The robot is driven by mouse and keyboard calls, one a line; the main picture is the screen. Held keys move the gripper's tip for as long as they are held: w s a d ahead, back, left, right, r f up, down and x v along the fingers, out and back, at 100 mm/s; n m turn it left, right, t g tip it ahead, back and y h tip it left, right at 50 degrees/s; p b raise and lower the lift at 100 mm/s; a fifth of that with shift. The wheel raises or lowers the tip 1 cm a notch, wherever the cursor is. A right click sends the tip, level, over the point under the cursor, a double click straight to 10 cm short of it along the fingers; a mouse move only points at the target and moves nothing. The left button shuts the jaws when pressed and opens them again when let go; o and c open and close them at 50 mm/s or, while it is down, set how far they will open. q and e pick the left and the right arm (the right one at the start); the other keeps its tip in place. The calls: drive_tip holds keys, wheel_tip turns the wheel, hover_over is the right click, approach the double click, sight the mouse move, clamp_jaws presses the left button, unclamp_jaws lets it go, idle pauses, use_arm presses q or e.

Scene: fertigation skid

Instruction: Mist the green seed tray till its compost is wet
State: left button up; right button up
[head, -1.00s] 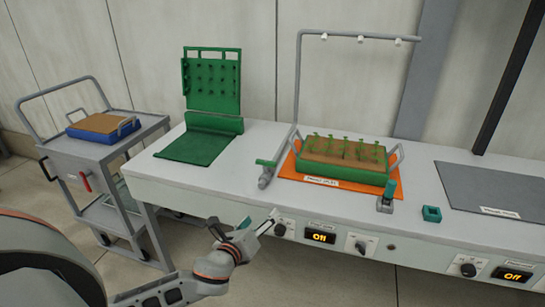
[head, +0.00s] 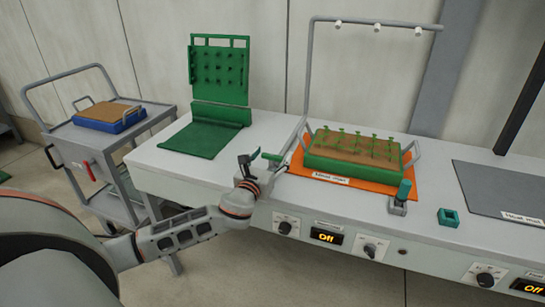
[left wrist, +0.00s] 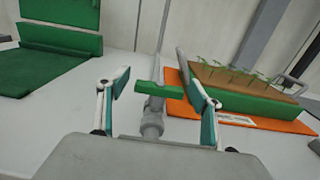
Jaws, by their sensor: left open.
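The green seed tray (head: 350,164) holds light brown compost (head: 335,142) with several seedlings. It sits on an orange mat (head: 400,188) under a grey pipe frame with several white nozzles (head: 377,27). No spray shows. A grey valve (left wrist: 152,118) with a green lever (left wrist: 165,91) stands left of the tray; the lever (head: 271,156) lies across, pointing left in the head view. My left gripper (head: 262,167) is open and close to the valve. In the left wrist view the lever's end lies between the open fingers (left wrist: 154,72). My right gripper is out of view.
A green mat and pegboard (head: 220,75) stand to the left. A green-topped grey device (head: 401,195) and a small green block (head: 448,217) lie right of the tray. The front panel display (head: 327,236) reads Off. A trolley (head: 100,145) carries a blue tray (head: 109,118).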

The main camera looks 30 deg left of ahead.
use_arm(q)
drive_tip(key=shift+w, duration=0.1)
drive_tip(key=c, duration=1)
drive_tip(key=shift+c, duration=0.7)
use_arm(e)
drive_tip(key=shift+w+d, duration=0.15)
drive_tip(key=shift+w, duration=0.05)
